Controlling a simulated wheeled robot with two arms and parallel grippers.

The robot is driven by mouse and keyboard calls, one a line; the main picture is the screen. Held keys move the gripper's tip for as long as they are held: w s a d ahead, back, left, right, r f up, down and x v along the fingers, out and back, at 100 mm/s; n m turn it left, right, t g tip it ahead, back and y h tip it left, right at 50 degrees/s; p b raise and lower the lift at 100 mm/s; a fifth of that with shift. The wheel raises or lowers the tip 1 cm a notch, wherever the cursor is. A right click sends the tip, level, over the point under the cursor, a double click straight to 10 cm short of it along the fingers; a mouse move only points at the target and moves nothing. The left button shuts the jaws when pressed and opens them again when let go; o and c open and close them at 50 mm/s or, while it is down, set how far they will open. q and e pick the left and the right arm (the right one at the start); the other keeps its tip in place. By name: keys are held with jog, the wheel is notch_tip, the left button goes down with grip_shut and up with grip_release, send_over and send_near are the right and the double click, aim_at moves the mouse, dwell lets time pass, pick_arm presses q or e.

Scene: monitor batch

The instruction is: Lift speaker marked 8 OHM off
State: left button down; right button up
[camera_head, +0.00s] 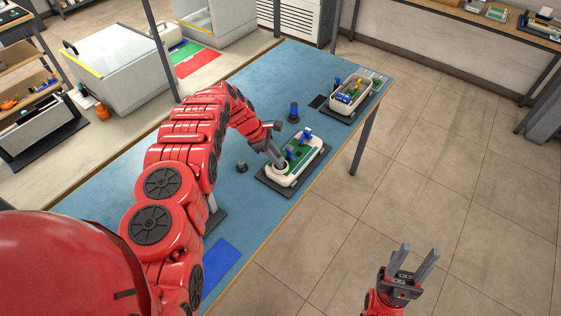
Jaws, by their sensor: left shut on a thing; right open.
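A white open casing with a green board (305,156) sits on a dark tray (271,184) at the table's front edge. My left gripper (278,163) reaches down to the casing's left end, beside the green board. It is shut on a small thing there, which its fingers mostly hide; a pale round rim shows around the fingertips. No 8 OHM marking is readable at this size. Blue parts (306,134) stand on the board. My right gripper (415,262) is open and empty, above the floor beyond the table's edge.
A second white casing (362,94) with blue and yellow parts stands at the table's far end. A dark blue upright part (293,112) and a small grey knob-like part (241,166) stand on the blue table (232,122). A blue sheet (221,262) lies nearer. White machines stand behind.

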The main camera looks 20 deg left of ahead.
dwell(0.4)
pick_arm(q)
jog(key=shift+r+p, duration=0.6)
jog(key=shift+r, duration=1.6)
